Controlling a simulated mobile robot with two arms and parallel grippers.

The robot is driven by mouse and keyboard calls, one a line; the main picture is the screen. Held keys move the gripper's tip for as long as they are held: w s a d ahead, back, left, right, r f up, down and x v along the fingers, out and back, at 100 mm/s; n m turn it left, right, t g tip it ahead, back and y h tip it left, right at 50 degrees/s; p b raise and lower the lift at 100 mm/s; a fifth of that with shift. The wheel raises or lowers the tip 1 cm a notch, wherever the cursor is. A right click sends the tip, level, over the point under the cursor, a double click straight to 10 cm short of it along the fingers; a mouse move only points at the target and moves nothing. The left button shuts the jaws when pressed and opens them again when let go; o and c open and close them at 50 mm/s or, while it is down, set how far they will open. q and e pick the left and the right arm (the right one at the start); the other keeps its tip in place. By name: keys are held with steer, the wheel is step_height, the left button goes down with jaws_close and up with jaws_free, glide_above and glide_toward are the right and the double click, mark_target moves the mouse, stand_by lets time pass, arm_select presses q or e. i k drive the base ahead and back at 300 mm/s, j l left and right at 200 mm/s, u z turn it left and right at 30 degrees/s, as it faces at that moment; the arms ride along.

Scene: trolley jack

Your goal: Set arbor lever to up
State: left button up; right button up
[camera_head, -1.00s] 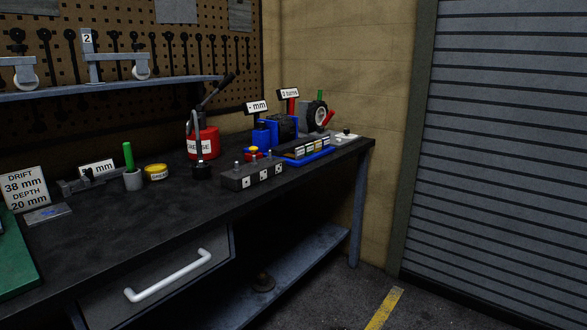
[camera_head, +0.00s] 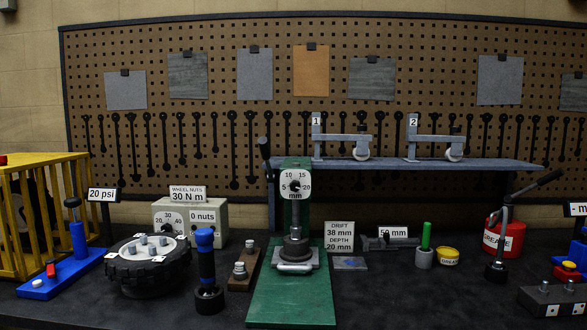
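The arbor press (camera_head: 292,215) stands in the middle of the bench on a green base plate (camera_head: 290,310). It has a green column and a white dial marked in mm near its top. A dark lever (camera_head: 265,150) with a thick grip shows at the left of the column top. It points upward, leaning slightly left, and its lower end meets the press beside the dial. A grey ram stands above a round grey workpiece (camera_head: 295,248) on the press. Neither of my grippers is in view.
A wheel (camera_head: 145,272), a blue-topped tool (camera_head: 206,265) and a yellow cage (camera_head: 40,220) stand to the left. A raised shelf (camera_head: 450,164) runs behind the press.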

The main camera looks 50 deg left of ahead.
mark_target(263, 146)
steer(key=u, duration=1.85)
